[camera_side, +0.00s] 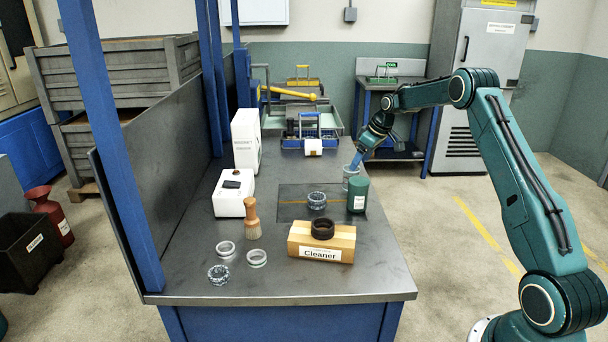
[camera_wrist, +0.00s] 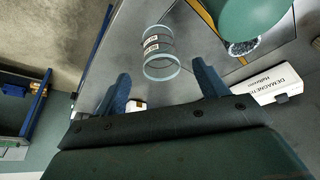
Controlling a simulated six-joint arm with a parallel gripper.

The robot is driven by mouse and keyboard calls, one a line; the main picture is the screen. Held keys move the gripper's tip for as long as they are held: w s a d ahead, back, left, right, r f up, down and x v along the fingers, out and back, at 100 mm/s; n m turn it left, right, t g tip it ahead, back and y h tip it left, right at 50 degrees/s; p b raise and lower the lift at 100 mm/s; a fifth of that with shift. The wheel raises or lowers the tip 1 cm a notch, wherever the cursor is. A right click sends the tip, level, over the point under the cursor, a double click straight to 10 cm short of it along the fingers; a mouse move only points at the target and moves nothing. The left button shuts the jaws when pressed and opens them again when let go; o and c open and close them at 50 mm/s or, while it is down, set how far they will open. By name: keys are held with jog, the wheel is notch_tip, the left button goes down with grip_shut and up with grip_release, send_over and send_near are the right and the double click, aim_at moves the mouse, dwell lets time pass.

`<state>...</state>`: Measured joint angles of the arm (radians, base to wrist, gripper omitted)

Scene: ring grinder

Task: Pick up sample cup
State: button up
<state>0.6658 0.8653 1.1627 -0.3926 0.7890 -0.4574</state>
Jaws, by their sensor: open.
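The sample cup (camera_side: 350,171) is a clear glass cylinder with a small label, standing on the bench behind the green container. In the wrist view the cup (camera_wrist: 160,57) shows its round glass end and label just beyond the fingertips. My gripper (camera_side: 357,163) is at the cup, partly covering it in the side view. In the wrist view my gripper (camera_wrist: 162,72) has its two blue fingers spread wide, one to each side of the cup's line. The jaws are open and empty. I cannot tell whether a finger touches the cup.
The green container (camera_side: 357,196) stands close in front of the cup. A patterned ring (camera_side: 317,200) sits on the dark plate nearby. A blue tray (camera_side: 305,142) is behind.

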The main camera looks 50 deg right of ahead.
jog(key=shift+x, duration=1.55)
jog(key=shift+x, duration=2.55)
jog(key=shift+w, duration=0.15)
jog(key=c, duration=1)
